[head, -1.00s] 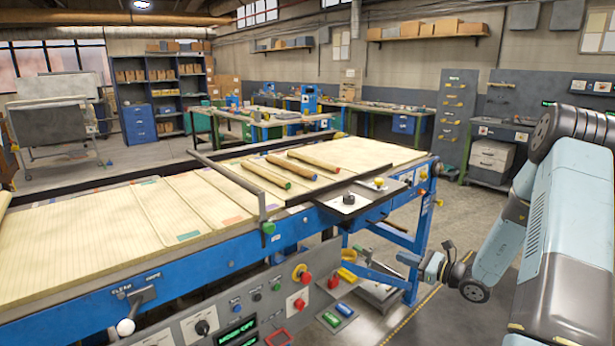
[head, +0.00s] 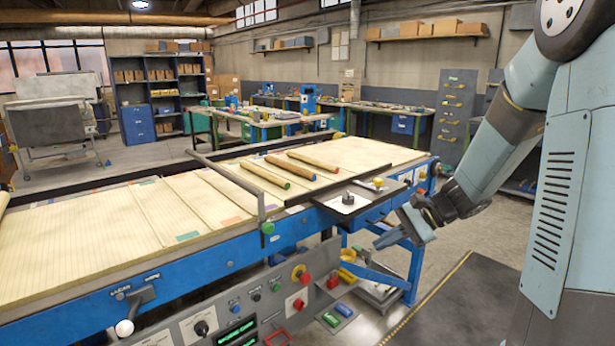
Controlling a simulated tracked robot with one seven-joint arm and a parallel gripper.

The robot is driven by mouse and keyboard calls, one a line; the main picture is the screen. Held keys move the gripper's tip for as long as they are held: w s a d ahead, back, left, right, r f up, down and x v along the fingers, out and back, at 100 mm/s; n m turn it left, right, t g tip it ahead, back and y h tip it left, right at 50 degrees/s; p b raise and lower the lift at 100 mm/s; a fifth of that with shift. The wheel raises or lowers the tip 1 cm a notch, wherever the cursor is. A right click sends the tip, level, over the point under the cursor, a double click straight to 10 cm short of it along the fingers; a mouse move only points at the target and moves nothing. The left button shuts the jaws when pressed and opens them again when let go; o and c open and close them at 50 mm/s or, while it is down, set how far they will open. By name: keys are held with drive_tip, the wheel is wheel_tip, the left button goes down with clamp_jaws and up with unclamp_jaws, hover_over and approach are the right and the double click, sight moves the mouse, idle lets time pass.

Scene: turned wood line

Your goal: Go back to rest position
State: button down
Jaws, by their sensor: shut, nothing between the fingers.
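My gripper (head: 379,244) is in the head view, right of centre, beside the near right end of the blue-framed line. Its narrow fingers point left and are shut with nothing between them. My arm comes in from the right edge and bends down to it. The gripper shows in front of the frame, below the small plate with the black knob (head: 348,198). I cannot tell how far it stands from the frame.
The blue line (head: 190,275) carries wooden boards and three turned rods (head: 264,173). A control panel (head: 240,318) with buttons and a lever runs along its front. A yellow floor line (head: 425,300) and dark mat (head: 470,300) lie at lower right. Benches stand behind.

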drive_tip(key=s+d+r+n+t+h, duration=0.2)
drive_tip(key=s+r+n+h, duration=0.3)
drive_tip(key=s, duration=0.5)
drive_tip(key=s+d+r+n+t+h, duration=0.2)
drive_tip(key=s+r+n+h, duration=0.3)
drive_tip(key=s+r, duration=0.3)
drive_tip(key=shift+s+d+r+n+t+h, duration=0.35)
drive_tip(key=shift+s+d, duration=0.35)
drive_tip(key=shift+s, duration=0.25)
drive_tip(key=shift+a, duration=0.1)
